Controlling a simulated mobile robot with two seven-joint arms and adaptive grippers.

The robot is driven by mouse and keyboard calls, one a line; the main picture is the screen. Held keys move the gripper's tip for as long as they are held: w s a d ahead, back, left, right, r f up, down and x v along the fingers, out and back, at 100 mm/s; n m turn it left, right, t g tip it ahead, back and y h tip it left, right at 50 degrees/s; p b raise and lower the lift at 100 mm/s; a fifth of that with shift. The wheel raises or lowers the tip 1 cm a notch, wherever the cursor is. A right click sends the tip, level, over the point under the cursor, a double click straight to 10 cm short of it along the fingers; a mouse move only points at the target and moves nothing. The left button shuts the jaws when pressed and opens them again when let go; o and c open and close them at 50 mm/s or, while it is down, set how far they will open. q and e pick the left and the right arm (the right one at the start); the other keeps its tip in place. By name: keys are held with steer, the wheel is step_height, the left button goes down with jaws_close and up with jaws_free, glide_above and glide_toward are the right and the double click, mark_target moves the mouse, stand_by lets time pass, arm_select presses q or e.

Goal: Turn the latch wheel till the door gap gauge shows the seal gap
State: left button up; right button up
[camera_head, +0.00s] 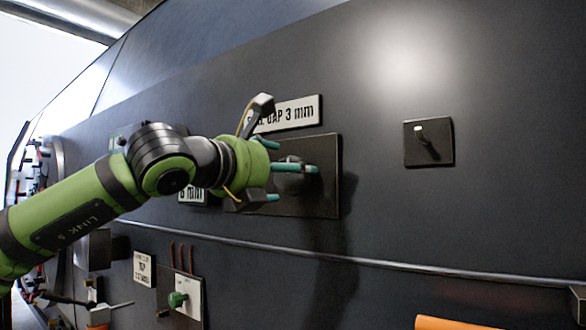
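My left gripper (290,172) reaches in from the left to a dark square plate (322,200) on the machine wall. Its teal fingers are spread apart, in front of a dark round part (296,187) that looks like the latch wheel's hub. The wheel is mostly hidden behind the gripper, and I cannot tell if the fingers touch it. My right gripper is not in view.
A dark square plate with a small lever switch (428,141) is at the right. A rail (400,266) runs along the wall below. A white panel with a green knob (180,299) and a small sign (144,270) are at the lower left. An orange shape (450,323) shows at the bottom edge.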

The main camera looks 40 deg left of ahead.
arm_select(q)
steer(key=shift+w+a+p, duration=0.1)
steer(key=shift+w+p, duration=0.2)
steer(key=shift+w, duration=1.05)
steer(key=shift+s+a, duration=0.1)
steer(key=c, duration=1.1)
steer(key=shift+r, duration=0.1)
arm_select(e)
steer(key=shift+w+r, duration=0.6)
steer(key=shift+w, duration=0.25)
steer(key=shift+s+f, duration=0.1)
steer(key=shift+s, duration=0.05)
